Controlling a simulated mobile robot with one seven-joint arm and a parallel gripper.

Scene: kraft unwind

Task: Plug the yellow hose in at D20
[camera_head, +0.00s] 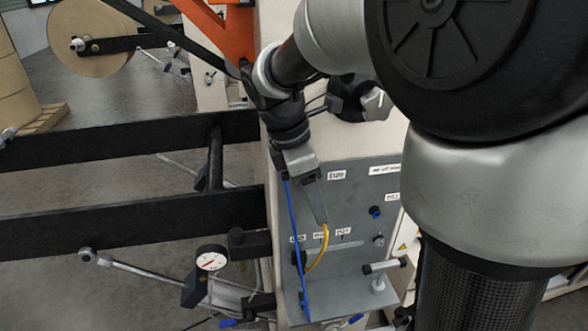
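The yellow hose (324,248) curves up from the lower left of a grey panel (350,200) to the tip of my gripper (324,221). Its upper end meets or passes behind the fingertip, so its end fitting is hidden. My gripper points down in front of the panel and is seen nearly edge-on, so I cannot tell if its fingers are closed on the hose. The D20 label (337,175) is on the upper panel, just right of my gripper. No port shows clearly by that label; the gripper may cover it.
A blue hose (292,220) runs down just left of my gripper. A blue fitting (376,212) and a grey fitting (379,240) are on the panel's right. Black beams (130,220) and a dial gauge (211,259) stand left. A handle (382,266) sticks out lower right.

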